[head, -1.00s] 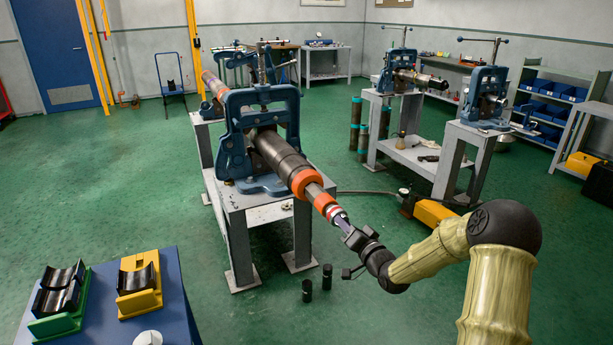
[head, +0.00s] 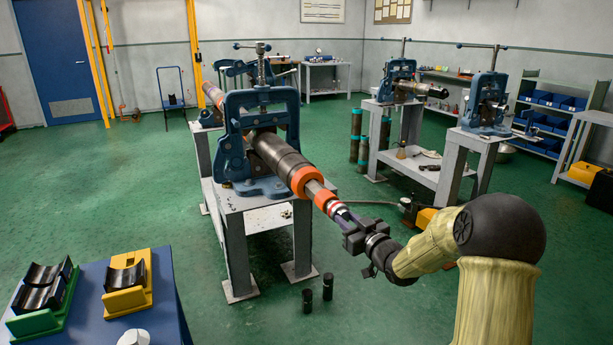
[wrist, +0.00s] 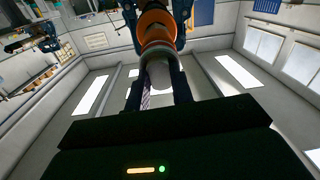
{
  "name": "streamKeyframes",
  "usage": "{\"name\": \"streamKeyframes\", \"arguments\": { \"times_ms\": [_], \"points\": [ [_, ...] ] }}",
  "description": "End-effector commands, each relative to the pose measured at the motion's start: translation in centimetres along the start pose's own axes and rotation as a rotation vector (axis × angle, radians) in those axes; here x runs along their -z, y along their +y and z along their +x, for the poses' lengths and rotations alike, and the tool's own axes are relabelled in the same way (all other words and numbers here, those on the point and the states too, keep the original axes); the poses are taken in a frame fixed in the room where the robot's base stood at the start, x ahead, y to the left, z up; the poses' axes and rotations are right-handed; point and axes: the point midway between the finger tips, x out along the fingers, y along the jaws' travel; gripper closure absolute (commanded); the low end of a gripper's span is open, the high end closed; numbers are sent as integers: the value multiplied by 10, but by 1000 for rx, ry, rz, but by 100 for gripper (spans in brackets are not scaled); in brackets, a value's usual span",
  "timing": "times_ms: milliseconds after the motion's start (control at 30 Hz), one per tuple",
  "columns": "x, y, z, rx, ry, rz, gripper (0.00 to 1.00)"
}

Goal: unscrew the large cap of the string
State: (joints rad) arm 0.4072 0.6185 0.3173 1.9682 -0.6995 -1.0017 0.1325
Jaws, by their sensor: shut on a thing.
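The string (head: 277,155) is a dark stepped pipe clamped in a blue vise (head: 262,135), sloping down toward me. A wide orange ring (head: 306,181) sits at the end of its thick part. A thinner section follows, with a smaller orange band (head: 325,199), red and white bands, and a purplish tip piece (head: 344,214). My gripper (head: 350,222) is shut on this near end. I cannot tell for certain which part is the large cap.
The vise stands on a grey metal table (head: 262,224). Two short black cylinders (head: 327,286) stand on the floor below. A blue table (head: 165,290) with a yellow cradle (head: 127,283) and a green cradle (head: 42,298) is at lower left. More vises (head: 484,101) stand at right.

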Motion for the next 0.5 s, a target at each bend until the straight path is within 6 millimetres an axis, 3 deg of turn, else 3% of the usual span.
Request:
{"name": "streamKeyframes", "arguments": {
  "times_ms": [33,300,500],
  "points": [
    [-10,-5,0,9,-16,-31,100],
    [-10,-4,0,10,-24,-203,100],
    [-7,-4,0,10,-27,-220,100]
  ]
}}
